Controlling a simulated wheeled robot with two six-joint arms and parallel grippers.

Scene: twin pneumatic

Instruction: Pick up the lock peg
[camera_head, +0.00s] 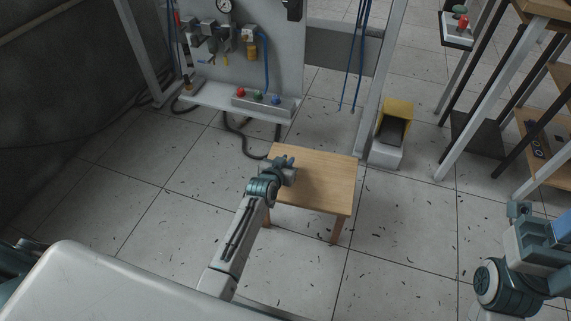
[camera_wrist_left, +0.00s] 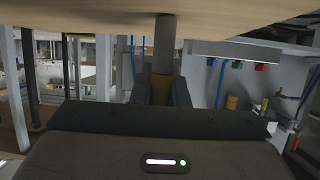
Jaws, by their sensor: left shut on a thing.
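My left gripper (camera_head: 291,163) is over the far left part of a small wooden table (camera_head: 325,190) in the head view. In the left wrist view, which looks upside down, its two fingers (camera_wrist_left: 162,90) are shut on an upright grey-brown peg (camera_wrist_left: 164,45), which I take for the lock peg. The peg's far end reaches the edge of the wooden tabletop (camera_wrist_left: 90,15) in that view; I cannot tell whether they touch. In the head view the peg is hidden by the gripper. My right arm is at the right edge of the head view; its fingertips are unclear.
A grey panel with a gauge (camera_head: 224,6) and valves stands behind the table. A ledge below it carries a button box (camera_head: 262,103) with red, green and blue buttons. A yellow-topped pedal box (camera_head: 393,125) is right of the table. Shelving fills the far right.

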